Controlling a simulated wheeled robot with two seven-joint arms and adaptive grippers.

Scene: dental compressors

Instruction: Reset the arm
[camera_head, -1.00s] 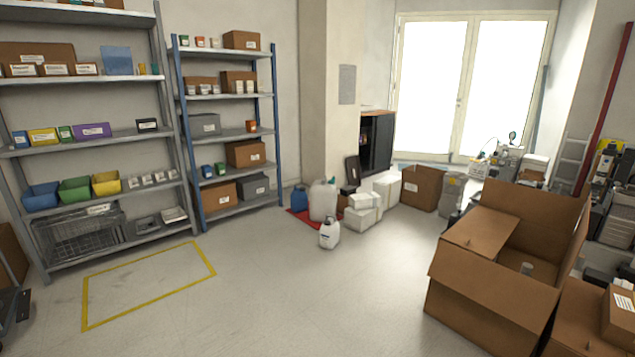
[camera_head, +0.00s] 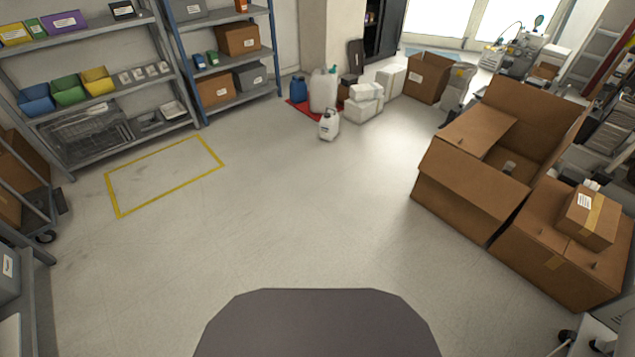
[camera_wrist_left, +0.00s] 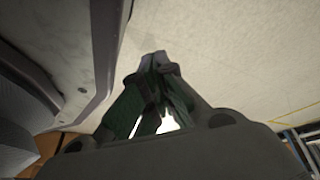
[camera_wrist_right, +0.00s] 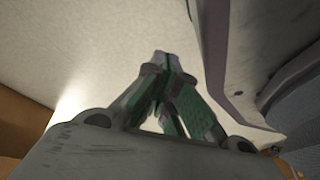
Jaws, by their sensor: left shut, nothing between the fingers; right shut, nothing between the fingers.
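My left gripper (camera_wrist_left: 154,58) shows in the left wrist view with its fingertips together and nothing between them. The pale floor lies beyond its tips, and a grey part of my own body stands to its left. My right gripper (camera_wrist_right: 160,58) shows in the right wrist view, also shut and empty. Pale floor lies beyond it, and a grey part of my body is to its right. Neither gripper nor arm shows in the head view.
An open cardboard box (camera_head: 470,184) and a closed one (camera_head: 560,245) stand at the right. Shelves (camera_head: 110,147) line the left wall, with a cart (camera_head: 38,205) at the left edge. White jugs (camera_head: 329,125) and white boxes (camera_head: 362,108) stand at the back. The middle floor is clear.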

